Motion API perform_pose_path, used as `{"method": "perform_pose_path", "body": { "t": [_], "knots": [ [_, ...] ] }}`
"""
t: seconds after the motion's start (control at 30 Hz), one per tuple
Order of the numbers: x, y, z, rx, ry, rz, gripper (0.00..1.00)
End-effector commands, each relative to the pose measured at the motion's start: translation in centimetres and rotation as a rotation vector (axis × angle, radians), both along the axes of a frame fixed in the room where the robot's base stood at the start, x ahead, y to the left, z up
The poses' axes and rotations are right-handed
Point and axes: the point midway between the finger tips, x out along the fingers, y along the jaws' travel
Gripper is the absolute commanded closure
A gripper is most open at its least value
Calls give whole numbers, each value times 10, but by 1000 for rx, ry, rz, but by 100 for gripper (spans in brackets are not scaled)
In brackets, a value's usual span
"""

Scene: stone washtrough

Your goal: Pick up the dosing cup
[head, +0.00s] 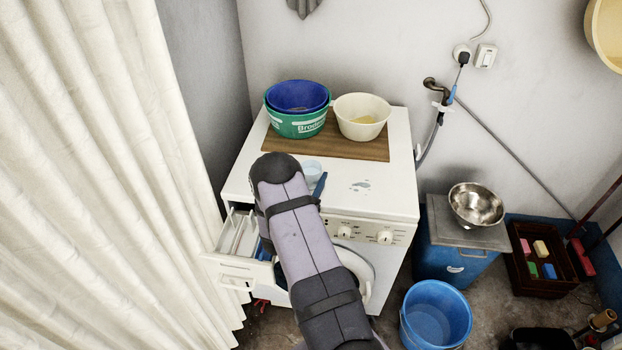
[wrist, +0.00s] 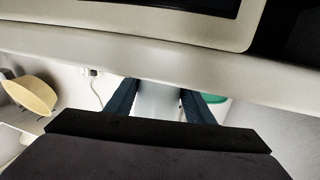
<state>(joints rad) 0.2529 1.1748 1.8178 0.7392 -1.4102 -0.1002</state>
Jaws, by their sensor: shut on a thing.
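The dosing cup (head: 312,169) is small, pale and translucent. In the head view it shows just past the end of my arm, over the front part of the white washing machine's top (head: 385,190). My gripper (head: 314,179) is shut on the cup; one dark blue finger shows at the cup's right side, and my arm hides the rest. In the wrist view the two blue fingers of my gripper (wrist: 160,99) stand on either side of the pale cup (wrist: 158,103). I cannot tell whether the cup touches the machine top.
Behind the cup, a green tub (head: 297,126) with a blue basin (head: 298,95) in it and a cream bowl (head: 362,117) stand on a brown board (head: 284,149). The detergent drawer (head: 237,262) is pulled out at front left. A curtain (head: 110,150) hangs at left.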

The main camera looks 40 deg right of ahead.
Motion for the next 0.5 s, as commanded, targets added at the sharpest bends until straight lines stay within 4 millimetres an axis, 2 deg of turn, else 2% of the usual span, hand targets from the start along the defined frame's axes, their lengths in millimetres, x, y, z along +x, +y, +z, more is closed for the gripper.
{"method": "perform_pose_path", "body": {
  "t": [0.27,0.5],
  "knots": [
    [0,0,23,-1,-3,0,75],
    [0,0,58,-1,-6,0,75]
  ]
}}
